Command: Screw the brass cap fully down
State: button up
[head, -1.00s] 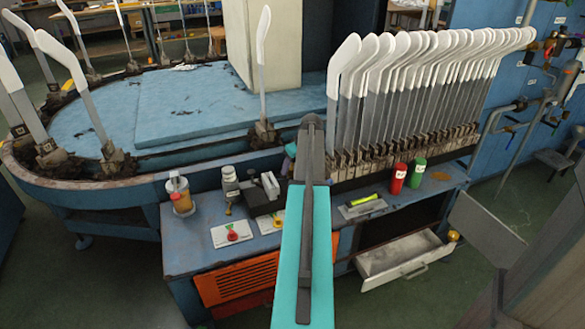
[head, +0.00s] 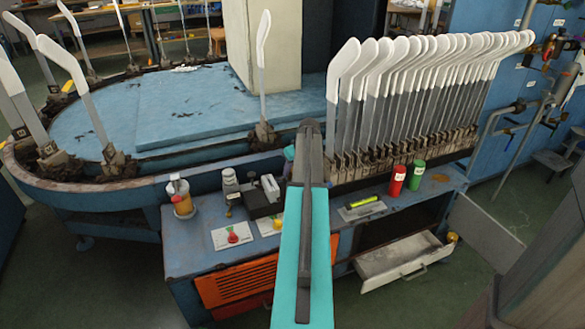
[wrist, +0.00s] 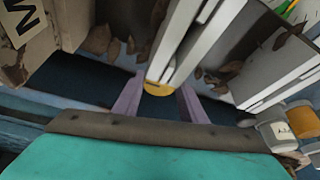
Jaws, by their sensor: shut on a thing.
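In the wrist view my gripper (wrist: 158,100) has its two purple fingers on either side of a round, yellow-brass disc, which looks like the brass cap (wrist: 157,88). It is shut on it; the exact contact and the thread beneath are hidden. The cap sits close by a pale upright board. In the head view, my teal and grey arm covers most of the gripper; only a bit of purple (head: 290,152) shows beside the arm's tip, at the left end of the row of boards. The cap is not visible there.
A dense row of grey-and-white sock boards (head: 420,85) stands just right of my arm. On the blue bench are an amber-filled jar (head: 182,203), a black box (head: 262,204), and red (head: 398,181) and green (head: 417,175) containers. A drawer (head: 400,260) stands open at the front.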

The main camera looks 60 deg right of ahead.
jog(key=o, duration=1.1)
jog(key=shift+c, duration=0.2)
jog(key=p+v, duration=0.2)
jog(key=v, duration=1.2)
